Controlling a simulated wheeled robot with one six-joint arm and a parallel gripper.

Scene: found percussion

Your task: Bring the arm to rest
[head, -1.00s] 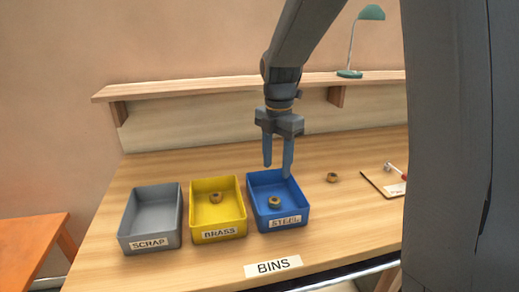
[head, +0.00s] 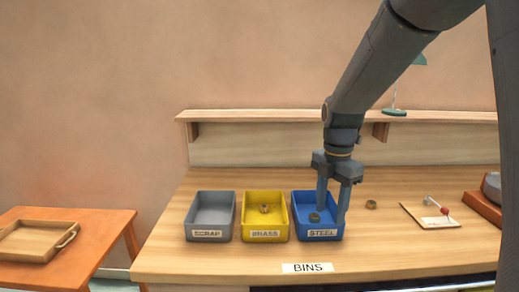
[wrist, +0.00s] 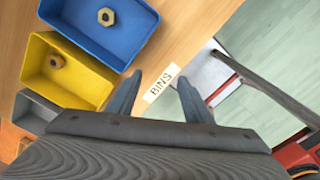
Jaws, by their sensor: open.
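My gripper (head: 334,196) is open and empty, fingers pointing down, in front of or over the blue STEEL bin (head: 301,223) in the head view; the exact height is hard to tell. In the wrist view its two fingers (wrist: 158,98) stand apart with nothing between them, near the BINS label (wrist: 158,88). A brass-coloured nut (wrist: 106,16) lies in the blue bin. Another nut (head: 265,208) lies in the yellow BRASS bin (head: 265,235). The grey SCRAP bin (head: 210,216) looks empty.
A loose nut (head: 371,204) lies on the bench right of the blue bin. A shelf (head: 260,116) with a green lamp (head: 395,112) runs behind. An orange table (head: 95,222) with a wooden tray (head: 30,241) stands left.

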